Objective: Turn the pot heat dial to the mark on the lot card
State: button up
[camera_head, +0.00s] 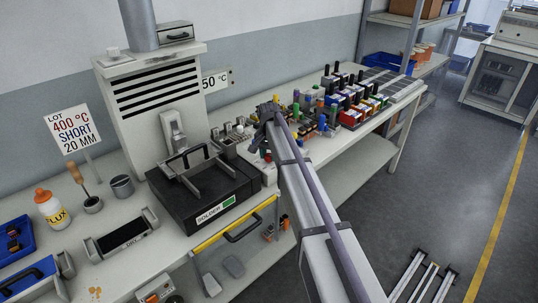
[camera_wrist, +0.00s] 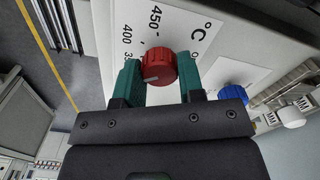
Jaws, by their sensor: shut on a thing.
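The lot card (camera_head: 73,128) stands at the left in the head view and reads LOT 400 °C SHORT 20 MM. In the wrist view the red heat dial (camera_wrist: 160,65) sits on a white scale plate (camera_wrist: 190,22) marked 450, 400 and a partly hidden lower number. The dial's pale pointer line faces left and slightly down, below the 400 label; its exact reading is hidden by a finger. My gripper (camera_wrist: 161,82) is shut on the dial, one green finger on each side. In the head view my gripper (camera_head: 268,112) is small and the dial cannot be made out.
A blue dial (camera_wrist: 236,93) sits right of the red one. The black solder pot (camera_head: 205,195) stands on the bench left of my arm. Several coloured connectors and bins (camera_head: 345,100) crowd the bench behind it. A flux bottle (camera_head: 50,207) stands at the left.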

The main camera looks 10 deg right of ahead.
aim_at(269, 155)
jog(key=m, duration=0.5)
jog(key=shift+m, duration=0.3)
jog(key=m, duration=0.4)
jog(key=shift+m, duration=0.4)
jog(key=o, duration=0.9)
jog(key=shift+r, duration=0.1)
notch_tip(269, 155, up, 10)
jog(key=p, duration=1)
jog(key=shift+r+p, duration=0.25)
jog(key=shift+p, duration=0.15)
